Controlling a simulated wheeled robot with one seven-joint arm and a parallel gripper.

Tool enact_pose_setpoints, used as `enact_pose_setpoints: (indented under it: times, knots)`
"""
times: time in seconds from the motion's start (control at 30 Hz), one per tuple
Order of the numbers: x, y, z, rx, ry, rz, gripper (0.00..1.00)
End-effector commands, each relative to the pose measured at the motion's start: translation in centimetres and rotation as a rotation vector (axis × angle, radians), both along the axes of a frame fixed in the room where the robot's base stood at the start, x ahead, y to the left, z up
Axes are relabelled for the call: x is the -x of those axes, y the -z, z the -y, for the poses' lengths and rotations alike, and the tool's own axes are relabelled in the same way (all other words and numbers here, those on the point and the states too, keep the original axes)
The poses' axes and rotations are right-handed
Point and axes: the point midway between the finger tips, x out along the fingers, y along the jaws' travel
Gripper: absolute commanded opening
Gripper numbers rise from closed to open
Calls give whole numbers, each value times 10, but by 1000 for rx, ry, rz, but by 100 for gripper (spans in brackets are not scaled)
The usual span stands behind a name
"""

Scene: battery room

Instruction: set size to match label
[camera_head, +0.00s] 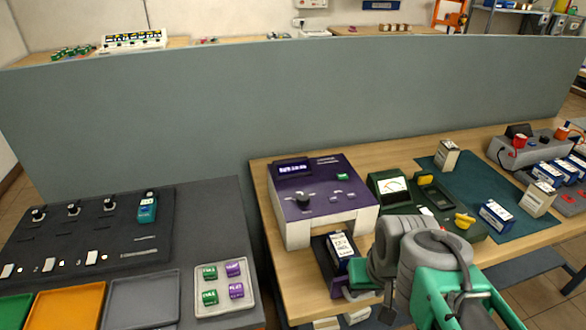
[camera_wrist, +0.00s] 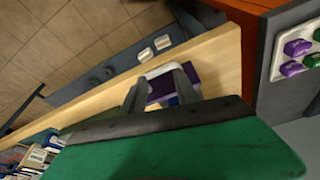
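A purple and white device (camera_head: 316,197) stands on the wooden bench with a lit display (camera_head: 293,168) and a dark knob (camera_head: 303,198) on its top. The display text is too small to read. A dark tray (camera_head: 326,262) juts from its front and holds a battery (camera_head: 342,247) with a white label, also unreadable. My gripper (camera_wrist: 161,75) is open at the bench's front edge. A white-rimmed purple part (camera_wrist: 160,88) shows between and beyond its fingers; I cannot tell whether they touch it.
A green meter (camera_head: 392,187) stands right of the purple device. Labelled batteries stand on and near a teal mat (camera_head: 478,182). A grey partition (camera_head: 300,100) closes off the back.

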Motion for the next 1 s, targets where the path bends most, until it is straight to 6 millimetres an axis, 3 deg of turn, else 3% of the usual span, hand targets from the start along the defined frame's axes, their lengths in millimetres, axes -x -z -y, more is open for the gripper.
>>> enact_pose_setpoints:
  times: [0.43,1.0]
  knots:
    - [0,0,0,0,0,0,0]
    - [0,0,0,0,0,0,0]
